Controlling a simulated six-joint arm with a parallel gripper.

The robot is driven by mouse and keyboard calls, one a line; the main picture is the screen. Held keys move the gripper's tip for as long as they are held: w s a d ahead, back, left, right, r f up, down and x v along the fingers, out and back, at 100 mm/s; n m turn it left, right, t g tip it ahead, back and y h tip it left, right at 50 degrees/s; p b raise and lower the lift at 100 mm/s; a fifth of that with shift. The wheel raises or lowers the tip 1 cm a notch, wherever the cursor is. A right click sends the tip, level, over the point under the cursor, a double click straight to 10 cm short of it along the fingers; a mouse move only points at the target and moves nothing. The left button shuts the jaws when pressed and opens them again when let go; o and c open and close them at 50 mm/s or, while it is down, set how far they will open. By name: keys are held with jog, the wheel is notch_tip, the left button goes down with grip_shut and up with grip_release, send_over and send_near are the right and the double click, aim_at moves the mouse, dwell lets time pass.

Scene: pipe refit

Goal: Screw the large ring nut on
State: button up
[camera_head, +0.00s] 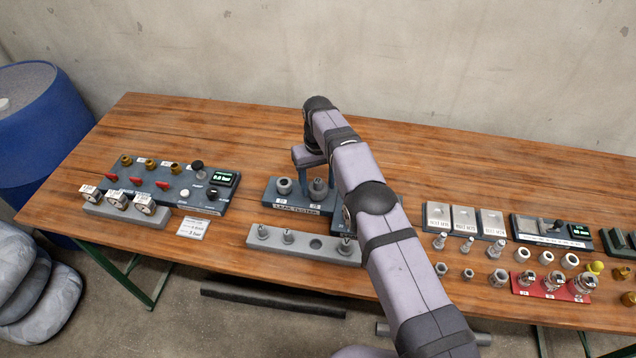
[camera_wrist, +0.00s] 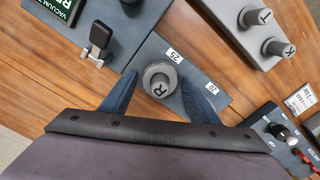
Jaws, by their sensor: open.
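In the wrist view a round grey fitting with a pin marked R (camera_wrist: 159,86) stands upright on a dark plate (camera_wrist: 190,62) labelled 25 and 20. A wider grey collar surrounds the pin; I cannot tell whether it is the large ring nut or how it is seated. My gripper (camera_wrist: 160,97) is open, with one blue finger on each side of the fitting; contact cannot be made out.
A grey rack (camera_head: 268,243) with several pins and an empty hole lies in front. A gauge panel (camera_head: 150,182) stands left. Loose rings (camera_head: 546,258), nuts (camera_head: 468,274) and a red tray (camera_head: 527,291) are right. Near the fitting, the wrist view shows a black clamp-like part (camera_wrist: 99,38).

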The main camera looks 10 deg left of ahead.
jog(key=c, duration=1)
jog(key=shift+c, duration=0.2)
jog(key=m, duration=0.6)
jog(key=shift+m, duration=0.6)
jog(key=m, duration=0.4)
jog(key=shift+m, duration=0.4)
